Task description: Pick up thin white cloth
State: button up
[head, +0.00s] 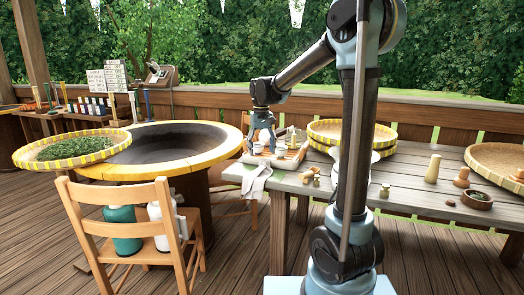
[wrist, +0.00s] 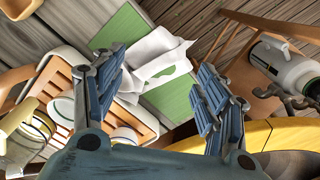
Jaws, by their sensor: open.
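The thin white cloth (head: 257,178) hangs over the near left edge of the grey wooden table (head: 300,184) in the head view. In the wrist view the crumpled white cloth (wrist: 156,52) lies across a green, flat, mat-like piece (wrist: 118,38). My gripper (head: 262,142) points down over the tea tray at the table's left end. In the wrist view my gripper (wrist: 160,75) is open, its two blue fingers on either side of the cloth's lower part in the picture. Nothing is held between the fingers. Contact with the cloth cannot be told.
A wooden tray (wrist: 35,88) with cups and a glass vessel (wrist: 30,138) lies close beside the left finger. A large pan with a yellow rim (head: 228,148) stands left of the table. A chair (head: 120,192) stands in front. Woven baskets (head: 352,128) are further right.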

aim_at(262, 179)
jog(key=shift+w+f+m, duration=0.1)
jog(key=shift+f+m, duration=1.9)
jog(key=shift+m, duration=0.75)
jog(key=shift+s+f+m, duration=0.1)
jog(key=shift+f+m, duration=1.85)
jog(key=shift+m, duration=0.85)
jog(key=shift+w+f+m, duration=0.1)
jog(key=shift+f+m, duration=1.9)
jog(key=shift+m, duration=0.75)
jog(key=shift+c, duration=0.2)
jog(key=c, duration=0.6)
jog(key=shift+c, duration=0.7)
